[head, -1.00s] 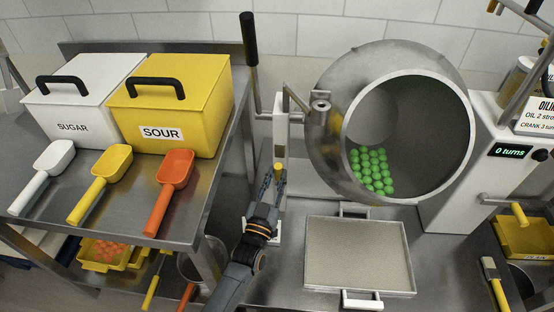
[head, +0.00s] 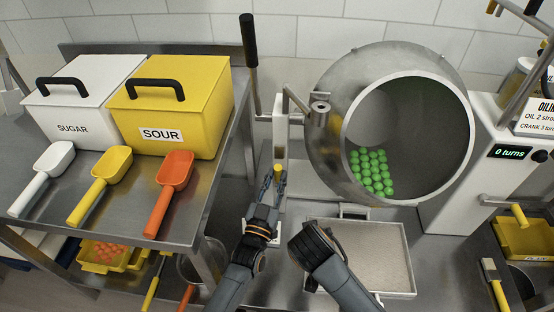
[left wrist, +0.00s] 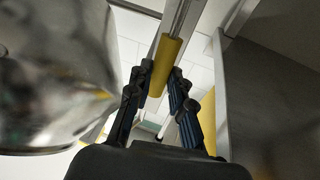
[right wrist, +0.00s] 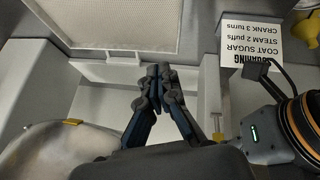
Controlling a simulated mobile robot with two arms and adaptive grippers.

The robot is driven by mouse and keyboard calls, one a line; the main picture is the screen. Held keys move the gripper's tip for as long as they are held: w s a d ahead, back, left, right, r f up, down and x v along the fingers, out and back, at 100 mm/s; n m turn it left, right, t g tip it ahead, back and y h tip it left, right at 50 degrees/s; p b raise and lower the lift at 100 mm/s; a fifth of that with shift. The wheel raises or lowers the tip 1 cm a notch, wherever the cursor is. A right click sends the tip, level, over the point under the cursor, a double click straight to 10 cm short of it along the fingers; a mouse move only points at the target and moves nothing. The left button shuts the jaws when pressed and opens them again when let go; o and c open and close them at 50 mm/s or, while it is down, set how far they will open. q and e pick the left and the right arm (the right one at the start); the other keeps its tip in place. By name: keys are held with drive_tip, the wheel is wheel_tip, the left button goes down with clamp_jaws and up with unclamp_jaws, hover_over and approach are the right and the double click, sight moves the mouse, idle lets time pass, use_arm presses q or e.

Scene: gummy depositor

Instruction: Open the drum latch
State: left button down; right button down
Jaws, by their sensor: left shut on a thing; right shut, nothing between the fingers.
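The steel drum (head: 335,160) faces forward with its round mouth open and green gummies (head: 372,172) heaped at its lower left. A small yellow latch handle (head: 280,168) stands on the upright left of the drum. My left gripper (head: 272,180) is at this handle. In the left wrist view the fingers (left wrist: 160,90) are shut on the yellow handle (left wrist: 166,55). My right arm reaches over the tray's left side in the head view, where its fingertips are hard to make out. In the right wrist view my right gripper (right wrist: 158,72) is shut and empty.
A tray (head: 385,255) lies below the drum. The white sugar box (head: 75,95), yellow sour box (head: 190,95) and several scoops are on the left bench. The crank panel (head: 480,185) reads 0 turns. A black-gripped lever (head: 249,45) stands behind.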

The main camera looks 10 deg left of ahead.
drive_tip(key=w+a+r+m+t+y, duration=0.1)
drive_tip(key=w+a+r, duration=0.5)
drive_tip(key=r, duration=0.4)
drive_tip(key=t+y, duration=0.1)
approach(277, 170)
drive_tip(key=shift+t, duration=0.3)
drive_tip(key=x, duration=0.3)
drive_tip(key=w+r+x, duration=0.1)
drive_tip(key=x, duration=0.5)
drive_tip(key=shift+w+a, duration=0.1)
drive_tip(key=shift+w, duration=0.3)
use_arm(q)
drive_tip(key=shift+a, duration=0.1)
use_arm(e)
drive_tip(key=shift+s+f, duration=0.2)
drive_tip(key=shift+s, duration=0.25)
drive_tip(key=shift+s+f, duration=0.2)
drive_tip(key=shift+s, duration=0.3)
use_arm(q)
drive_tip(key=c, duration=1.3)
unclamp_jaws()
drive_tip(key=shift+r, duration=0.1)
drive_tip(key=shift+o, duration=0.6)
drive_tip(key=shift+w, duration=0.1)
use_arm(e)
drive_tip(key=shift+w, duration=0.15)
drive_tip(key=shift+r, duration=0.1)
